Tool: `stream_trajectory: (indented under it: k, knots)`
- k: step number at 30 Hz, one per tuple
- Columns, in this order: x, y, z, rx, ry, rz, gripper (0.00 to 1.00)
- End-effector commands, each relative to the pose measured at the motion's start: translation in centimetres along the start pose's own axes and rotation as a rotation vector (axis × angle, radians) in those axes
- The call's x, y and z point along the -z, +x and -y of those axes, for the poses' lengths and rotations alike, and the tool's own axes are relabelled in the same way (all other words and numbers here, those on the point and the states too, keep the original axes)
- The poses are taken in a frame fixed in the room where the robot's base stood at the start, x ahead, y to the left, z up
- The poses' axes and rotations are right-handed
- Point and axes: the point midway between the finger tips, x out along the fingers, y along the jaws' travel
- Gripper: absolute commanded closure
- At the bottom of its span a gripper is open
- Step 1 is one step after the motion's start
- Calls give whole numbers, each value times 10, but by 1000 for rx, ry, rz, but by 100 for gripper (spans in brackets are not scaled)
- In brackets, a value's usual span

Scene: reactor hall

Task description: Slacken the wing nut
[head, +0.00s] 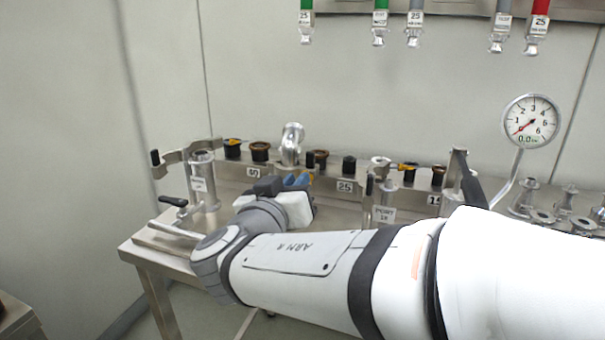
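I cannot make out a wing nut for certain; the fittings are small, and my arm covers part of the bench. My gripper (298,181) is over the middle of the steel bench, with blue tips pointing away from me. The gap between its fingers does not show clearly, and I see nothing held in it. A hinged clamp (173,157) with a black-tipped handle is at the upright pipe (203,180) on the left. A second upright port (383,195), with a label, stands right of my gripper. Another clamp arm (460,168) stands up further right.
A steel rack (232,170) behind holds several dark fittings and an elbow pipe (292,143). A round gauge (532,122) reads 0.0 at the right. Loose flanged parts (523,203) stand below it. The left bench edge is near.

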Motion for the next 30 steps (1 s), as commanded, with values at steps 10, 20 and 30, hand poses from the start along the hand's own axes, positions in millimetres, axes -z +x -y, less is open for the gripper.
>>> stream_trajectory:
  k: [10, 20, 30]
  knots:
    - [0, 35, -1, -2, -1, 1, 84]
    - [-1, 36, -1, -1, -1, 2, 88]
    - [-1, 36, -1, -2, -1, 2, 100]
